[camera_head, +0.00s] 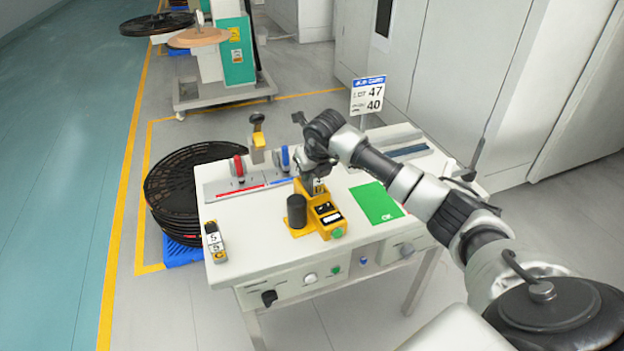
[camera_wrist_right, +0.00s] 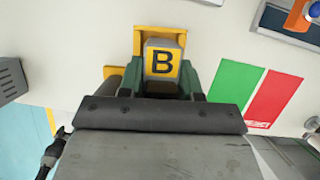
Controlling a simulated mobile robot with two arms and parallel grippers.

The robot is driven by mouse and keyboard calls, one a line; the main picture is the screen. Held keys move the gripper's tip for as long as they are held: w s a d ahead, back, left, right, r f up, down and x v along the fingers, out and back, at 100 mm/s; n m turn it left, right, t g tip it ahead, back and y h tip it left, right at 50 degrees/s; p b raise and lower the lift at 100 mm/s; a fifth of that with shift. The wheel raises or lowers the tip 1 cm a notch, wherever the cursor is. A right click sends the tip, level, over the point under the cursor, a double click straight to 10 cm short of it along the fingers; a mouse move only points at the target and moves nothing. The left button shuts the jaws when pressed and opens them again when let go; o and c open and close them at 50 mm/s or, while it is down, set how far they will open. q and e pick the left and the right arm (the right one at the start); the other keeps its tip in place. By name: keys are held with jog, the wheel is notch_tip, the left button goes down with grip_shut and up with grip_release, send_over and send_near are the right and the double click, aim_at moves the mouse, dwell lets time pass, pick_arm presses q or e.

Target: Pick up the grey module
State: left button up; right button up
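A grey module with a yellow "B" label (camera_wrist_right: 162,60) stands in the yellow holder (camera_wrist_right: 139,40) in the right wrist view. My right gripper (camera_wrist_right: 163,84) has its green fingers on either side of it, very close; I cannot tell whether they touch it. In the head view my right gripper (camera_head: 317,176) is low over the back of the yellow fixture (camera_head: 330,219), and the module (camera_head: 319,187) shows only in part beneath it. Another module, marked "5" and "C" (camera_head: 215,243), stands at the table's left front. My left gripper is not in view.
A black cylinder (camera_head: 297,211) stands on the fixture's left side. A green mat (camera_head: 377,203) lies to the right. A rail with red and blue clamps (camera_head: 250,184) is behind. A sign (camera_head: 367,97) stands at the back; black reels (camera_head: 180,190) are left of the table.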

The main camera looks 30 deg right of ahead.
jog(key=shift+c, duration=1.2)
